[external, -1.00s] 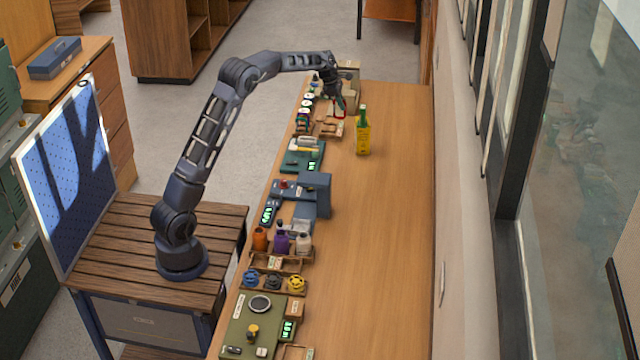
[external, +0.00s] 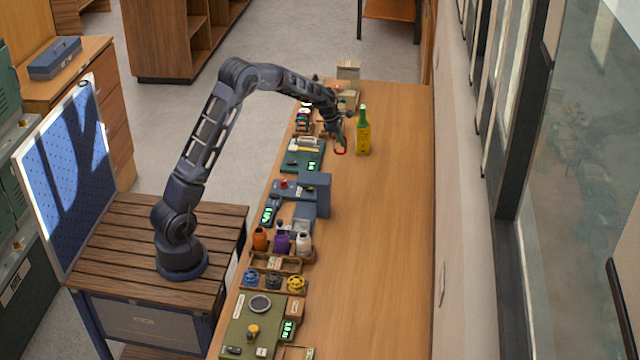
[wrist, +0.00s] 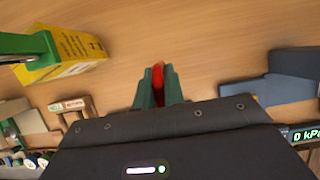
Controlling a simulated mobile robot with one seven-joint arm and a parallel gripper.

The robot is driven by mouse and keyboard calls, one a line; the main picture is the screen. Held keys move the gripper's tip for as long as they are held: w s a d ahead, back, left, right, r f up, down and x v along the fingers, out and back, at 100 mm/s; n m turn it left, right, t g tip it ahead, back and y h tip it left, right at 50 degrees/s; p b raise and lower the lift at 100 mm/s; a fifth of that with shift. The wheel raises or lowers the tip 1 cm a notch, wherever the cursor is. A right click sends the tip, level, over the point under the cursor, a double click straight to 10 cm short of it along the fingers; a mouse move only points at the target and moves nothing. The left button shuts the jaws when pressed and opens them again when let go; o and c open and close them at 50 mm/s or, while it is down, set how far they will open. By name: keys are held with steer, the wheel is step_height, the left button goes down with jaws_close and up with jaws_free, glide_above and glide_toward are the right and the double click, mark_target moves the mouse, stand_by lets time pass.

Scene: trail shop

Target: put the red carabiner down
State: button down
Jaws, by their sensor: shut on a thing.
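The red carabiner (external: 340,147) hangs from my gripper (external: 339,136) in the external view, beside the yellow bottle. In the wrist view the carabiner (wrist: 158,76) is a red piece between the two green fingertips of my gripper (wrist: 158,88), which are shut on it. Most of the carabiner is hidden by the fingers there. Bare wooden counter (external: 380,230) lies around it. I cannot tell whether the carabiner touches the counter.
A blue-grey block-shaped device (external: 316,193) and several small displays line the counter's left edge. The counter's right half towards the camera is clear.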

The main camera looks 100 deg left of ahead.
steer(key=shift+f, duration=4.35)
steer(key=c, duration=1.5)
jaws_free()
steer(key=shift+f, duration=0.15)
steer(key=v, duration=1.2)
